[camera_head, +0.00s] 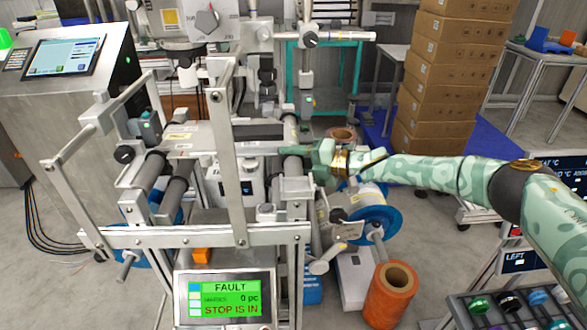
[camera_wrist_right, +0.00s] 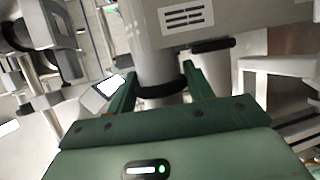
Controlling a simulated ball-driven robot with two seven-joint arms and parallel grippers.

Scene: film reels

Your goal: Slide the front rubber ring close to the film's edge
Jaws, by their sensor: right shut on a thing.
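A black rubber ring (camera_wrist_right: 165,89) sits around a grey roller (camera_wrist_right: 158,66) in the right wrist view. My right gripper (camera_wrist_right: 160,84) has its two green fingers on either side of this ring and is shut on it. In the head view my right gripper (camera_head: 308,163) reaches in from the right to the roller's end of the machine; the ring there is hidden or too small to tell. A second black ring (camera_wrist_right: 213,45) shows farther back in the wrist view. The film's edge cannot be told clearly. My left gripper is not in view.
Metal frame bars (camera_head: 225,160) stand left of my right gripper. A blue reel (camera_head: 372,226) and an orange roll (camera_head: 390,293) are below it. A screen (camera_head: 224,298) reads FAULT and STOP IS IN. Stacked boxes (camera_head: 445,75) stand behind my arm.

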